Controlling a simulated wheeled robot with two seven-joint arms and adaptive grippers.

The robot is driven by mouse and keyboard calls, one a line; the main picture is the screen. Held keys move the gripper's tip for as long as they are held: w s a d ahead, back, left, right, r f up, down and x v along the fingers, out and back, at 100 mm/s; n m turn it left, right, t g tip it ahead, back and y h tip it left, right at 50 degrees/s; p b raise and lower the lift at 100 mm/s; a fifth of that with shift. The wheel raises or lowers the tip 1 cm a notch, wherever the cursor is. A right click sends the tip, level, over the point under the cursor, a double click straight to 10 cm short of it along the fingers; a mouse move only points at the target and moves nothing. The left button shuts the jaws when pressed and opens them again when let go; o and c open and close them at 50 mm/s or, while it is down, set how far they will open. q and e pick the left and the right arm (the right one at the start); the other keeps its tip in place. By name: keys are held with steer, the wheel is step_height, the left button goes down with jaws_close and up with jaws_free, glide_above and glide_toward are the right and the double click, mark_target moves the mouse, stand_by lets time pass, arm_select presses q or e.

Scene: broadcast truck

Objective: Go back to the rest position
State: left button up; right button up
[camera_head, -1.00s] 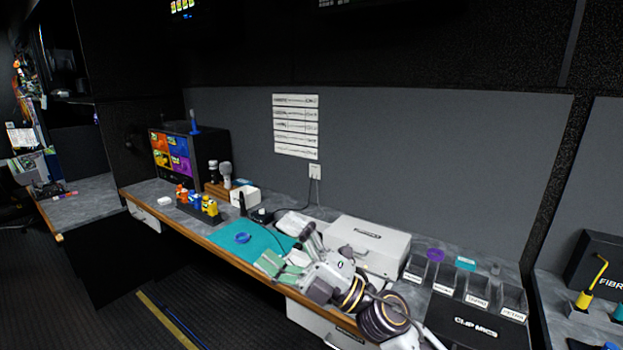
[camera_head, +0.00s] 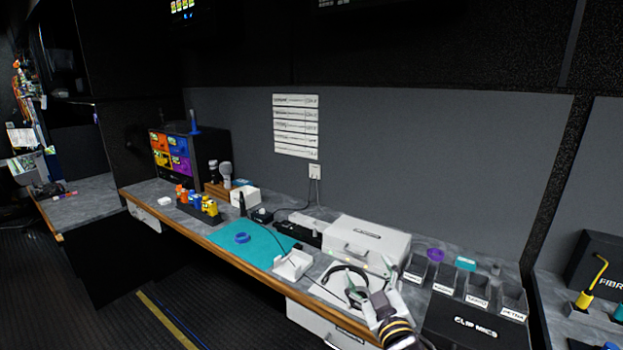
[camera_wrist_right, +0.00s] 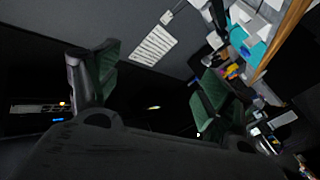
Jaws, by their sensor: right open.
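My right gripper (camera_head: 371,277) is in the lower right of the head view, in front of the white case and above the desk's front part. It is open and empty, with its two green-padded fingers spread. In the right wrist view the two fingers (camera_wrist_right: 158,80) stand wide apart with nothing between them. The wrist view is tilted and shows the wall and desk beyond the fingers. My left gripper is in neither view.
The desk holds a white case (camera_head: 368,243), a teal mat (camera_head: 262,250) with a blue ring (camera_head: 242,238), a white stand (camera_head: 292,265), a headset (camera_head: 345,277) and the black clip mics box (camera_head: 476,325). Bottles (camera_head: 197,202) stand at the left. The air above the desk is clear.

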steer(key=s+d+f+m+g+h, duration=0.1)
steer(key=s+d+f+m+g, duration=0.1)
steer(key=s+d+f+g, duration=0.65)
steer(key=s+a+f+m+g+h, duration=0.1)
steer(key=s+f+m+g+h, duration=0.15)
steer(key=s+f, duration=0.7)
steer(key=s+d+f+g+y, duration=0.1)
steer(key=s+f+g+y, duration=0.15)
steer(key=s+f, duration=0.45)
step_height(320, 180, down, 33)
steer(key=d+g+h, duration=0.1)
steer(key=d+g, duration=0.1)
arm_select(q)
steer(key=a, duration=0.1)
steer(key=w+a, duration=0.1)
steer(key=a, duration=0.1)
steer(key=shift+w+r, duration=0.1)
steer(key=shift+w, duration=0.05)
arm_select(e)
steer(key=s+d+f, duration=0.3)
steer(key=s+f, duration=0.7)
steer(key=s, duration=0.1)
steer(key=s+d+f+g, duration=0.1)
steer(key=s+d+f, duration=0.2)
steer(key=s+f, duration=0.7)
steer(key=shift+s+d+f+h, duration=0.2)
steer(key=shift+s+f+h, duration=0.1)
steer(key=shift+s, duration=0.45)
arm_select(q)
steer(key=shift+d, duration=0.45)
